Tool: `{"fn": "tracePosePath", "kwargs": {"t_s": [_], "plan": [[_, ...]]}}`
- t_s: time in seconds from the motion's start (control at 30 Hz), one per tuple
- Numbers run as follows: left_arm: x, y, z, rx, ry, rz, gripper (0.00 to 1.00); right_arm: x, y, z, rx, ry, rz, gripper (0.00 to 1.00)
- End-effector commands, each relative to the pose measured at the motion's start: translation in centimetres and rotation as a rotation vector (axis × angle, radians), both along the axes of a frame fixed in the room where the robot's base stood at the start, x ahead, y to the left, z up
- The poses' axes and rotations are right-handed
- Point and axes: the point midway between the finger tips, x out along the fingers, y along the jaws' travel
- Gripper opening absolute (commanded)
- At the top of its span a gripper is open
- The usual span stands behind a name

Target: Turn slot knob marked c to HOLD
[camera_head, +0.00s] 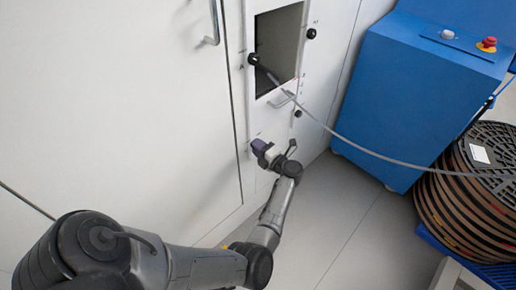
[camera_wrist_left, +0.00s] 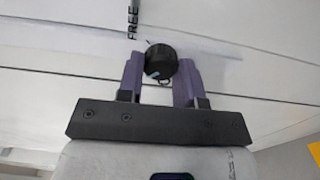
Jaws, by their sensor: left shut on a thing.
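My left gripper (camera_head: 262,148) is at the white cabinet front, low on the panel below the square opening. In the left wrist view its two purple fingers (camera_wrist_left: 160,68) are closed on either side of a round black knob (camera_wrist_left: 160,58). A printed word FREE (camera_wrist_left: 133,20) stands on the panel above and left of this knob. In the head view the gripper hides the knob. The letter beside the held knob and the word HOLD cannot be read. My right gripper is not in view.
Other black knobs sit at the opening's left (camera_head: 252,59), upper right (camera_head: 311,33) and lower right (camera_head: 298,113). A grey cable (camera_head: 345,138) runs from the opening to a stack of reels (camera_head: 470,195). A blue cabinet (camera_head: 425,95) stands at right. Grey floor (camera_head: 345,225) is clear.

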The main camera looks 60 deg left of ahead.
Motion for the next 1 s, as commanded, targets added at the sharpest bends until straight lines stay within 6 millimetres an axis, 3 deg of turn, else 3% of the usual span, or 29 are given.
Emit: {"fn": "tracePosePath", "kwargs": {"t_s": [0.37, 0.4, 0.63, 1.0], "plan": [[0.02, -0.03, -0.01, 0.000, -0.004, 0.000, 0.09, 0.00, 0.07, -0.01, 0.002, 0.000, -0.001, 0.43], [0.02, -0.03, -0.01, 0.000, -0.004, 0.000, 0.37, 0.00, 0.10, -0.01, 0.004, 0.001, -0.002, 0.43], [0.01, -0.02, 0.00, 0.001, -0.003, 0.000, 0.59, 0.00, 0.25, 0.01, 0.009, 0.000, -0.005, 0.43], [0.24, -0.88, 0.10, -0.002, -0.001, -0.002, 0.59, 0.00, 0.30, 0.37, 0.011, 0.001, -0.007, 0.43]]}}
